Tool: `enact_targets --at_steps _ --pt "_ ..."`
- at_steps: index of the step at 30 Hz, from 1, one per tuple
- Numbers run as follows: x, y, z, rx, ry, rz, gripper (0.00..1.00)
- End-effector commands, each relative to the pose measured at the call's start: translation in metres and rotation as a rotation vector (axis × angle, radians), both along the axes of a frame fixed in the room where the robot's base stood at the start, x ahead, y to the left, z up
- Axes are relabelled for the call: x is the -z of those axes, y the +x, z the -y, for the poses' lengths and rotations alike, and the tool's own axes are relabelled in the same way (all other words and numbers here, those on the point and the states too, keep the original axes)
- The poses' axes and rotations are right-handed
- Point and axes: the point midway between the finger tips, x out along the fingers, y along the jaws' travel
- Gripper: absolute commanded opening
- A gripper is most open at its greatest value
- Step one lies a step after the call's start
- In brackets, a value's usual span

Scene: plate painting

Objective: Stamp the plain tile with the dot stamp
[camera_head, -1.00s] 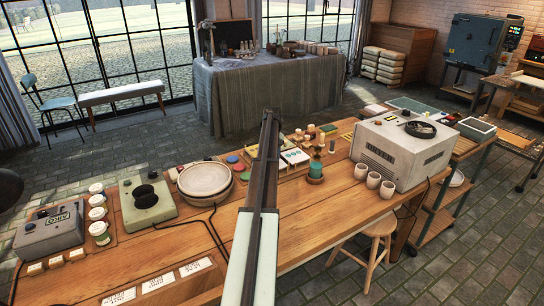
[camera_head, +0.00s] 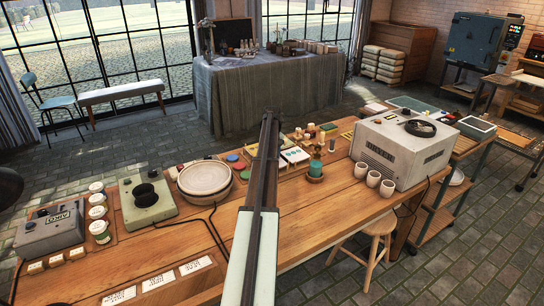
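White tiles (camera_head: 294,155) lie on the wooden workbench, just right of my arm in the head view. They are too small here to tell which one is plain. Several small stamp-like pieces with light tops (camera_head: 310,131) stand behind the tiles. I cannot tell which is the dot stamp. My arm reaches forward over the bench from the bottom middle and hides part of the bench behind it. My gripper and its fingertips cannot be made out.
White cards (camera_head: 158,281) lie at the front left. Bare wood lies front right.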

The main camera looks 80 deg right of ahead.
Motion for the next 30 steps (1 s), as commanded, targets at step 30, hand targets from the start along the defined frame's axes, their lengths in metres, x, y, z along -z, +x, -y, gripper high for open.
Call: enact_targets --at_steps 30 --pt "-0.059 0.0 0.0 0.0 0.0 0.0 0.27"
